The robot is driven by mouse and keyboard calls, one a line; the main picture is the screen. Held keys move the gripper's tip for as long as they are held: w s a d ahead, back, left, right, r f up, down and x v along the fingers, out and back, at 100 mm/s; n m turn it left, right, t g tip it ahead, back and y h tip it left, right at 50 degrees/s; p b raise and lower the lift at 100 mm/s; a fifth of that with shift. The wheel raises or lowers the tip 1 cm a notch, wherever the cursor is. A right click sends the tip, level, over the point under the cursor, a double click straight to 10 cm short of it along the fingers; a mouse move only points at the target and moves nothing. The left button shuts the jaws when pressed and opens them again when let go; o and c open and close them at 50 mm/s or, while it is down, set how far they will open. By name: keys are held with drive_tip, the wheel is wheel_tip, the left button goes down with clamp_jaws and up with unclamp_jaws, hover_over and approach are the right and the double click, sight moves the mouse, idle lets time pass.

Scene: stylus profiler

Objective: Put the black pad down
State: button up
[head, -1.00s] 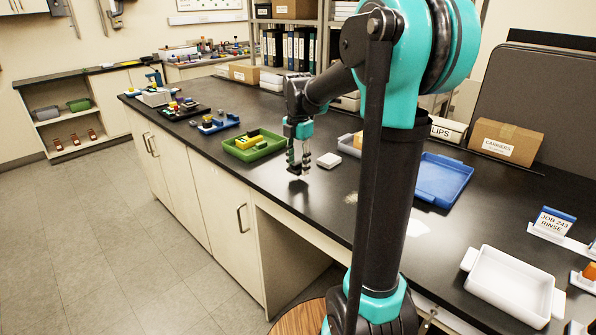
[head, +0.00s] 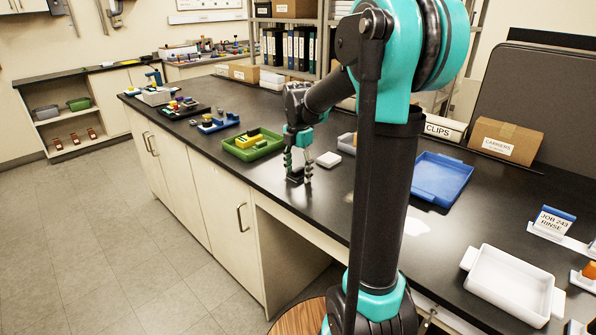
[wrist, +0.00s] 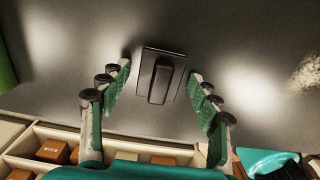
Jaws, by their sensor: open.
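The black pad (wrist: 178,66), a flat dark square with a raised bar across its middle, lies on the black bench top (head: 335,198). In the head view the pad (head: 294,179) is small and dark against the dark bench, at the foot of my gripper. My gripper (head: 298,175) is low over the bench with its fingers spread. In the wrist view my gripper (wrist: 160,84) is open, one green-padded finger on each side of the pad, with gaps between the fingers and the bar.
A small white block (head: 328,159) lies close to the right of my gripper. A green tray (head: 253,145) with a yellow piece stands to the left. A blue tray (head: 440,178) and a white tray (head: 510,283) stand to the right. The bench's front edge is near.

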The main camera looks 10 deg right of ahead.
sight(298, 169)
wheel_tip(298, 169, up, 12)
drive_tip(key=shift+r, duration=0.2)
idle(0.4)
